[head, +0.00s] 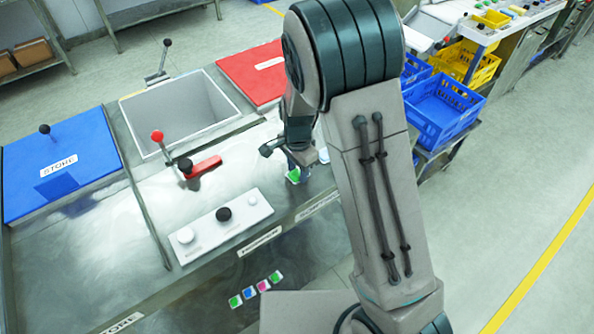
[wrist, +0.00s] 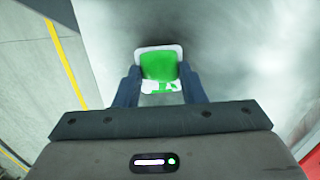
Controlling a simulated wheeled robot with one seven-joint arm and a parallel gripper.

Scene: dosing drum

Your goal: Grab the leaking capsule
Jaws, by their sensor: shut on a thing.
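A capsule (wrist: 158,66), white with a bright green fill, sits between the two fingers of my gripper (wrist: 160,86) in the wrist view. The fingers are shut on its sides. Green patches mark the white part of the capsule nearest the palm. In the head view the capsule (head: 293,175) shows as a small green and white piece under my gripper (head: 299,168), over the right part of the metal worktop. My arm hides part of the area around it. I cannot tell whether the capsule touches the worktop.
On the metal worktop (head: 110,222) are a white panel (head: 245,217) with knobs, a red lever (head: 204,166), an open bin (head: 205,97), a blue lid (head: 85,150) and a red lid (head: 268,62). Blue and yellow crates (head: 440,112) stand at the right. Open floor lies beyond.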

